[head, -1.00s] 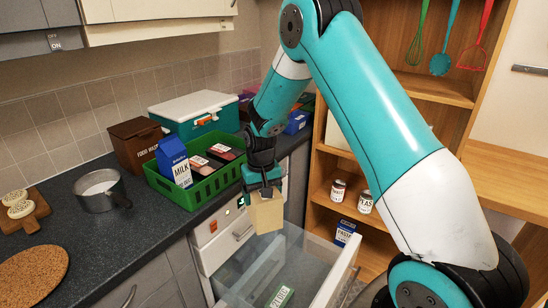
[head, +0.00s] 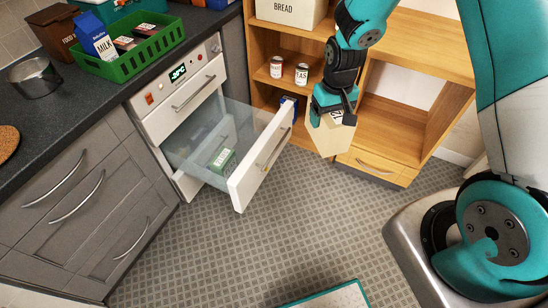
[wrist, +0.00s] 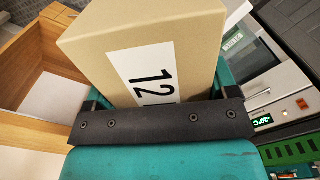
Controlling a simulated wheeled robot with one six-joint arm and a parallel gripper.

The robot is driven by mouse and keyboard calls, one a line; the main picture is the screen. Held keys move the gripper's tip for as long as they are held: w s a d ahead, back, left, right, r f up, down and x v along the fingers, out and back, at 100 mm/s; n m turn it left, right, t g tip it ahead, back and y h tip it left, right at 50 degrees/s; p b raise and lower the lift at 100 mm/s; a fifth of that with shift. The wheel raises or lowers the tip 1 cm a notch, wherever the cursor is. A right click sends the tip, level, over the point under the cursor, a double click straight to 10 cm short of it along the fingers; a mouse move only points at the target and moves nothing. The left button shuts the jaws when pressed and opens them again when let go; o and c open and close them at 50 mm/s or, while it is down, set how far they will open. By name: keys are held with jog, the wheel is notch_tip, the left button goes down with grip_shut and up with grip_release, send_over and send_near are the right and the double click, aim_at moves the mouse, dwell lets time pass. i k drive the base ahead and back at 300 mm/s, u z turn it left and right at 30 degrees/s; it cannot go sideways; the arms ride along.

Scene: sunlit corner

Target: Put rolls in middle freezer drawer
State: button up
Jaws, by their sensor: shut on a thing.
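My gripper (head: 334,108) is shut on a tan box (head: 325,137) and holds it in the air. In the wrist view the box (wrist: 105,50) fills the upper middle and bears a white label reading "12"; the word rolls cannot be read. The white freezer (head: 153,120) under the counter has an upper drawer front (head: 190,92) shut. Below it a clear-sided drawer (head: 240,187) is pulled well out, with a green and white box (head: 222,161) inside. My gripper and the tan box are to the right of this drawer's front, apart from it.
A green crate (head: 130,65) with a milk carton stands on the counter. Wooden shelves behind my gripper hold two cans (head: 276,68), a blue box (head: 288,106) and a bread bin (head: 290,10). The patterned floor (head: 260,240) before the freezer is mostly clear.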

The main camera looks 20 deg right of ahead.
aim_at(245, 153)
jog(key=u, duration=1)
jog(key=i, duration=1.1)
jog(key=z, duration=0.75)
jog(key=i, duration=0.45)
jog(key=z, duration=0.55)
